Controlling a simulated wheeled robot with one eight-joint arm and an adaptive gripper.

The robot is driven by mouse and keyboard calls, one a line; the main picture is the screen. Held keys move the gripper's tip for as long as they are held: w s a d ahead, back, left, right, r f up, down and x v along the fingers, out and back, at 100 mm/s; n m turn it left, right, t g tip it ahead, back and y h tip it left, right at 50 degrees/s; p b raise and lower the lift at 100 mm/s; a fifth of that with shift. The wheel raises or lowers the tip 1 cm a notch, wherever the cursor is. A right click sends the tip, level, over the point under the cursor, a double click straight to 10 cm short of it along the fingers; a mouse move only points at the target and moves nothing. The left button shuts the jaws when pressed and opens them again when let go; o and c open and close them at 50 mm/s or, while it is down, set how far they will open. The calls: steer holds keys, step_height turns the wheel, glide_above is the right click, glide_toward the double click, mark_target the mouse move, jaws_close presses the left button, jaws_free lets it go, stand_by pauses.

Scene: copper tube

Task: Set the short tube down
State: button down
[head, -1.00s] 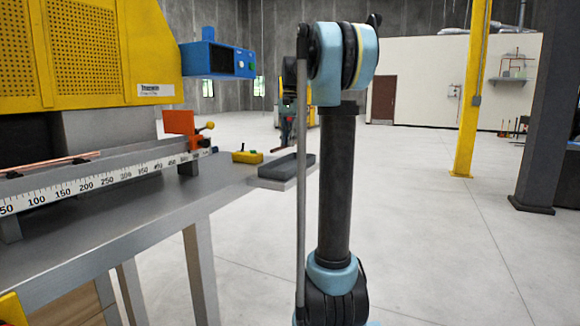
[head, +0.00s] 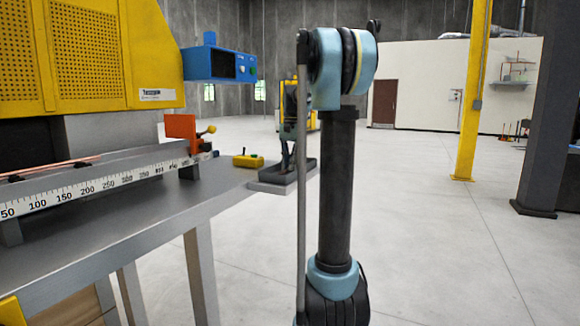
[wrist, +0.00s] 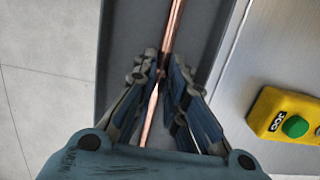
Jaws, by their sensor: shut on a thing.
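The short copper tube (wrist: 174,22) runs lengthwise between the fingers of my gripper (wrist: 162,72) in the wrist view. My gripper is shut on it. The dark grey tray (wrist: 125,35) lies beneath, and the tube lines up with its length. In the head view my gripper (head: 287,172) is down at the tray (head: 262,187), at the end of the metal bench. The tube is too small to make out there. I cannot tell whether it touches the tray floor.
A yellow control box with a green button (wrist: 295,127) sits right of the tray; it also shows in the head view (head: 248,161). A machine with a ruler (head: 110,190), an orange stop (head: 181,128) and a copper tube (head: 60,167) stands left. The floor right is clear.

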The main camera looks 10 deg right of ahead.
steer(key=c, duration=1.6)
jaws_free()
steer(key=shift+c, duration=0.2)
step_height(320, 180, up, 12)
steer(key=w+d, duration=0.1)
steer(key=shift+w, duration=0.25)
